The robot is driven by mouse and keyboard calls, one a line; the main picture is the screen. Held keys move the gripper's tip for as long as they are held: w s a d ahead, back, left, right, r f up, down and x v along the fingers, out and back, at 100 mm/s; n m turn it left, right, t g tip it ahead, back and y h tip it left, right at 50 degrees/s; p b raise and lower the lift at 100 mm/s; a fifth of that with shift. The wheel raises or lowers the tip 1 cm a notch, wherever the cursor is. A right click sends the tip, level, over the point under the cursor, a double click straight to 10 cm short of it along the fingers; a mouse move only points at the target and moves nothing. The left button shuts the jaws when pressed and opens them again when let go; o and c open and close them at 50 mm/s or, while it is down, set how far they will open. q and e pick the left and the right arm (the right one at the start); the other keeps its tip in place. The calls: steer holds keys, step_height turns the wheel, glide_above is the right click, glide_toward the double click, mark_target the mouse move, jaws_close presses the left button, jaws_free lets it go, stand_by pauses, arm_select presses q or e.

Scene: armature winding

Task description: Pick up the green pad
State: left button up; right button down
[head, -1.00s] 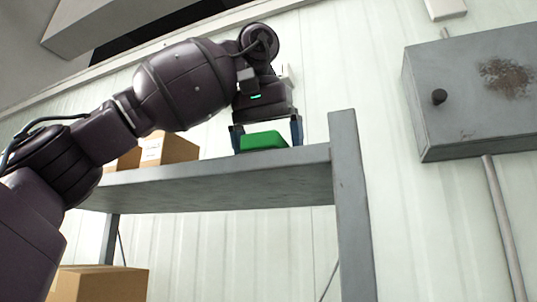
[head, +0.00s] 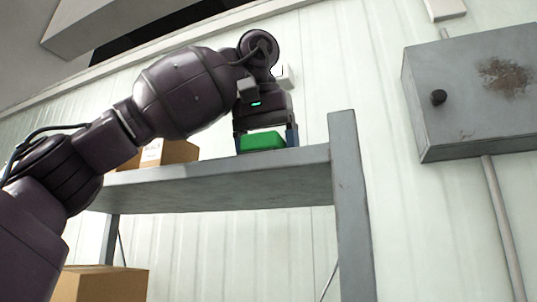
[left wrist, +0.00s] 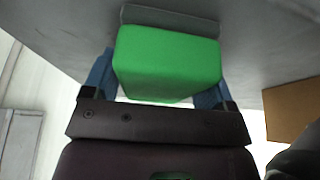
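The green pad (head: 263,141) is on top of the grey shelf (head: 240,180), near its right end. My left gripper (head: 265,138) points down over it with one blue finger on each side. In the left wrist view the pad (left wrist: 168,62) fills the space between the two fingers (left wrist: 160,85), and both appear to touch its sides. The gripper looks shut on the pad. I see no clear gap between the pad and the shelf. My right gripper is not in view.
A cardboard box (head: 172,152) stands on the shelf left of the gripper, and another box (head: 100,284) sits below. The shelf's upright post (head: 347,200) rises to the right. A grey wall cabinet (head: 470,95) hangs further right.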

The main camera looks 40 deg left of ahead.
arm_select(q)
steer(key=shift+d, duration=0.1)
steer(key=c, duration=0.6)
steer(key=shift+r, duration=5.15)
steer(key=shift+o, duration=0.8)
steer(key=shift+c, duration=0.5)
